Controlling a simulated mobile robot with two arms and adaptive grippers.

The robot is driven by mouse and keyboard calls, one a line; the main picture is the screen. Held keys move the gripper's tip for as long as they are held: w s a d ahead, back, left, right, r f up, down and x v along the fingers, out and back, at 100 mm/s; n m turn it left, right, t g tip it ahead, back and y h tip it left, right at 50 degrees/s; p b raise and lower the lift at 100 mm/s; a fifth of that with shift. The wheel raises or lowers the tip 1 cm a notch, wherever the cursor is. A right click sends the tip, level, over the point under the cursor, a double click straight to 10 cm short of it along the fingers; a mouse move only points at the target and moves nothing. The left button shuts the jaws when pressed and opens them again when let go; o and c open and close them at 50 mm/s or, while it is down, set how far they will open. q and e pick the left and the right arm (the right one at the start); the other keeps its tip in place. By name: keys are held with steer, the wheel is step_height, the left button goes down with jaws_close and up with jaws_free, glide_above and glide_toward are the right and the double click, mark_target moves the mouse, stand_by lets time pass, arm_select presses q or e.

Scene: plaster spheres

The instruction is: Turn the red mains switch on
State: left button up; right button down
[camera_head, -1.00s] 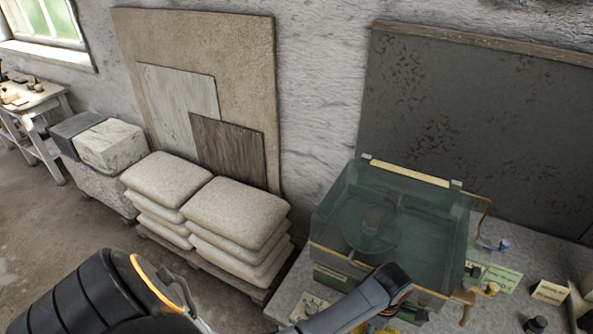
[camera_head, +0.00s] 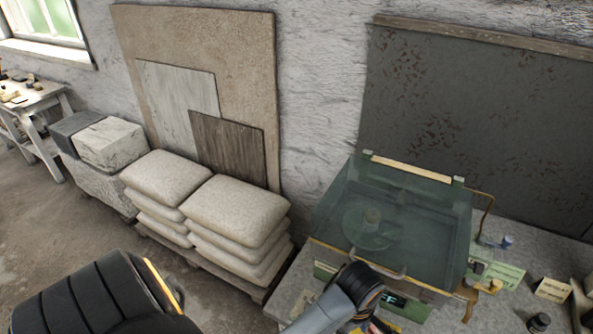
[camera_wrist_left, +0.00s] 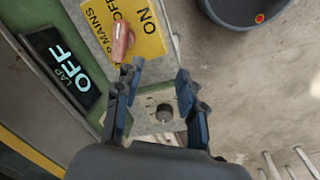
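The red mains switch (camera_wrist_left: 122,41) is a faded red lever on a yellow plate (camera_wrist_left: 148,40) marked MAINS, OFF and ON, in the left wrist view. Its narrow end points toward the OFF lettering. A black display (camera_wrist_left: 60,70) beside it reads LAP OFF. My left gripper (camera_wrist_left: 160,72) is open and empty, its two fingers apart. The left fingertip is just below the switch in the picture; I cannot tell if they touch. In the head view my left arm reaches the front of the green machine (camera_head: 330,272), and its fingers are mostly hidden. My right gripper is out of view.
A dark knob (camera_wrist_left: 165,112) shows between my fingers. A dark bucket (camera_wrist_left: 245,12) stands on the floor at the upper right of the wrist view. The machine has a clear hood (camera_head: 420,215). Stacked sacks (camera_head: 235,210) stand left of the bench; small items lie right.

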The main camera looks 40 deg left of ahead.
arm_select(q)
steer(key=s+a+f+m+t+b, duration=0.1)
steer(key=s+a+f+m, duration=0.1)
steer(key=s+m, duration=0.35)
steer(key=s+a+f+m+t+b, duration=0.1)
steer(key=s+a+m, duration=0.1)
steer(key=s+m, duration=0.4)
step_height(320, 180, down, 30)
steer(key=s+m+b, duration=0.2)
steer(key=m+b, duration=0.2)
steer(key=b, duration=0.6)
steer(key=shift+s+g, duration=0.3)
steer(key=shift+g, duration=0.1)
steer(key=shift+a+f+m, duration=0.1)
steer(key=shift+m, duration=0.15)
